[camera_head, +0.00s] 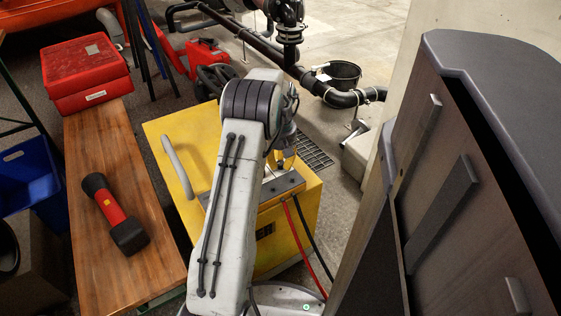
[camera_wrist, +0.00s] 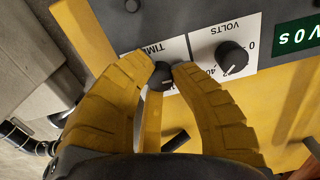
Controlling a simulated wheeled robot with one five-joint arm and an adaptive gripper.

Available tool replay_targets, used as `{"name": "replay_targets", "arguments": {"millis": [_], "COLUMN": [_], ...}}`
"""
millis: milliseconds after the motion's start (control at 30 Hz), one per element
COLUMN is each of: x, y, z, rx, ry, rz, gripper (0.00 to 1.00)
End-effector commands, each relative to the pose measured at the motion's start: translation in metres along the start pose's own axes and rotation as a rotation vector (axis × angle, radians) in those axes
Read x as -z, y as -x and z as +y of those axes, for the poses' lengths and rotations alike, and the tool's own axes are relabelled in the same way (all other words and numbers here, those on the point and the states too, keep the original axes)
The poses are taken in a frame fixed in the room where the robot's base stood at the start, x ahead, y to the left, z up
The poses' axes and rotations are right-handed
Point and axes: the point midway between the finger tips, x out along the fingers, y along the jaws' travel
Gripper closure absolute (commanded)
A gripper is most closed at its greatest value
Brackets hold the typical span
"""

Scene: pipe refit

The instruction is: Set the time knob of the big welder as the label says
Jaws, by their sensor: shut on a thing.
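The big welder (camera_head: 285,238) is a yellow box with a grey control panel on top, left of the grey cabinet in the head view. In the wrist view, its black time knob (camera_wrist: 160,76) sits on a white plate marked TIME. The fingers hide much of the knob's scale; a small pale mark shows on the knob. A green label (camera_wrist: 298,37) with pale characters is cut off at the right edge, so I cannot read it fully.
A black volts knob (camera_wrist: 231,57) is close right of my fingers. Red and black cables (camera_head: 302,245) hang from the welder. A wooden bench (camera_head: 150,190) with a red-and-black tool (camera_head: 112,212) is on the left. A tall grey cabinet (camera_head: 470,190) stands close on the right.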

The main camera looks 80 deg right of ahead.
Motion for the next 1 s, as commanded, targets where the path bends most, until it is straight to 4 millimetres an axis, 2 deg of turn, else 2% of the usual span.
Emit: {"name": "replay_targets", "arguments": {"millis": [267,1000], "x": [-0.0009,-0.0011], "y": [0.0015,-0.0006], "z": [-0.001,-0.0011], "rx": [0.003,0.001], "ry": [-0.196,-0.898], "rz": [-0.004,-0.006], "gripper": [1.0,1.0]}}
